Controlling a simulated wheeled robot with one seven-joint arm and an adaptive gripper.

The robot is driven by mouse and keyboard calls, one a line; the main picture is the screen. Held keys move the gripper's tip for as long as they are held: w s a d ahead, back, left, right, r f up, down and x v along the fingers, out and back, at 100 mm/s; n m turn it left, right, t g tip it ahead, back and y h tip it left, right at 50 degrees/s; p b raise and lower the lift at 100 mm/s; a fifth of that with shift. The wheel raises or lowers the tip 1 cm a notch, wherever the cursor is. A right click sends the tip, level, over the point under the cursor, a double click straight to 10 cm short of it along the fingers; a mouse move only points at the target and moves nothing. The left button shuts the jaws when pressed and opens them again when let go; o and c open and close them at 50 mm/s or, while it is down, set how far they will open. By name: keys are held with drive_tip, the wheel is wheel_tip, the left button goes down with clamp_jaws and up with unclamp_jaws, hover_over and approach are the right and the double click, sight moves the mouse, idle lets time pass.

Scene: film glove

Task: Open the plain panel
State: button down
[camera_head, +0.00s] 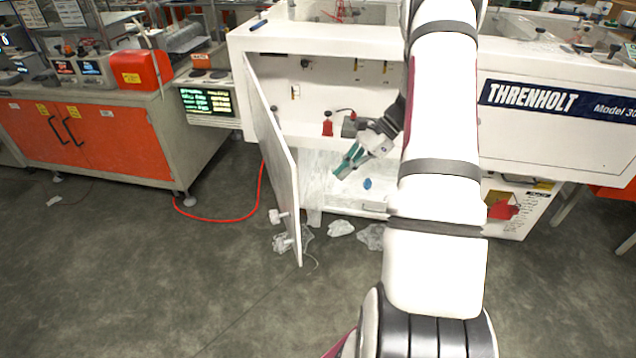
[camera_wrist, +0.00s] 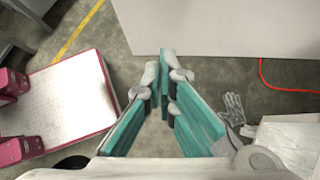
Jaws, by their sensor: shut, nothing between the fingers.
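The plain panel (camera_head: 275,150) is a white door on the left of the white machine. It stands swung outward, with its free edge toward me, and the cavity behind it shows. A broad white surface (camera_wrist: 220,25) beyond the tips looks like the panel.
The white machine (camera_head: 560,125) marked THRENHOLT fills the back. A blue object (camera_head: 367,183) lies in the opening. Crumpled pale litter (camera_head: 341,228) lies on the floor below. A red hose (camera_head: 215,219) runs left of the panel, near an orange-fronted bench (camera_head: 95,140). The front-left floor is clear.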

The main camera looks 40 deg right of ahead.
drive_tip(key=a+r+p+x, duration=0.2)
drive_tip(key=p+x, duration=0.1)
drive_tip(key=x, duration=0.9)
drive_tip(key=shift+w, duration=0.4)
drive_tip(key=w+a+m+t+b, duration=0.1)
drive_tip(key=w+a+b, duration=0.2)
drive_tip(key=w+a, duration=0.6)
drive_tip(key=w+a+m+t+h+b, duration=0.1)
drive_tip(key=w+a+m+b, duration=0.1)
drive_tip(key=w+a, duration=0.7)
drive_tip(key=w+a+m+h+b, duration=0.1)
drive_tip(key=w+a+b, duration=0.2)
drive_tip(key=w+a, duration=0.6)
drive_tip(key=shift+a+t+b, duration=0.3)
drive_tip(key=shift+a+t, duration=0.1)
drive_tip(key=shift+a, duration=4.3)
